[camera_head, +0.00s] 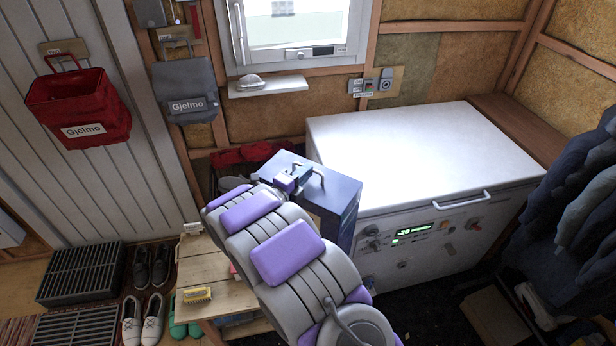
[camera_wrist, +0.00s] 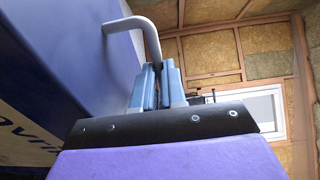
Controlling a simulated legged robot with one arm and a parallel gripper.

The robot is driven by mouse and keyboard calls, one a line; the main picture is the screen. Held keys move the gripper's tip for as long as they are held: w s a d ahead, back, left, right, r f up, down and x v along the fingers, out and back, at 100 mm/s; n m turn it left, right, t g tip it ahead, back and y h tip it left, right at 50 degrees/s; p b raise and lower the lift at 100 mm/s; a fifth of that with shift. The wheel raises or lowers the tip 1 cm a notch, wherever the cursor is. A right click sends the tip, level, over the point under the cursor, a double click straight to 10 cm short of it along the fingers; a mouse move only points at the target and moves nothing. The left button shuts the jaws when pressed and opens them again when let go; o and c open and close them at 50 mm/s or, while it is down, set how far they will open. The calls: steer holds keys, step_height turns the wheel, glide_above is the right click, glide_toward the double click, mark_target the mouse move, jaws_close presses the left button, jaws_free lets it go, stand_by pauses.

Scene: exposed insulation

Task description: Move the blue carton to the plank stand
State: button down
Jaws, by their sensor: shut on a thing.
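The blue carton (camera_head: 338,192) is a tall blue box with a bent grey handle on top. It stands upright in the head view between the wooden plank stand and the white chest freezer. The plank stand (camera_head: 203,268) is low, of light wood, left of my arm. My arm hides the carton's lower part, so I cannot tell what is under it.
The white chest freezer (camera_head: 420,150) stands close on the carton's right. A yellow brush (camera_head: 197,294) lies on the stand's front left. Shoes (camera_head: 153,318) and a dark crate (camera_head: 82,273) are on the floor at left. Dark coats (camera_head: 575,210) hang at right.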

steer(key=shift+f+b, duration=0.3)
steer(key=shift+f, duration=1.45)
steer(key=c, duration=1.2)
jaws_free()
steer(key=p+v, duration=0.1)
steer(key=v, duration=1.1)
steer(key=shift+w, duration=0.1)
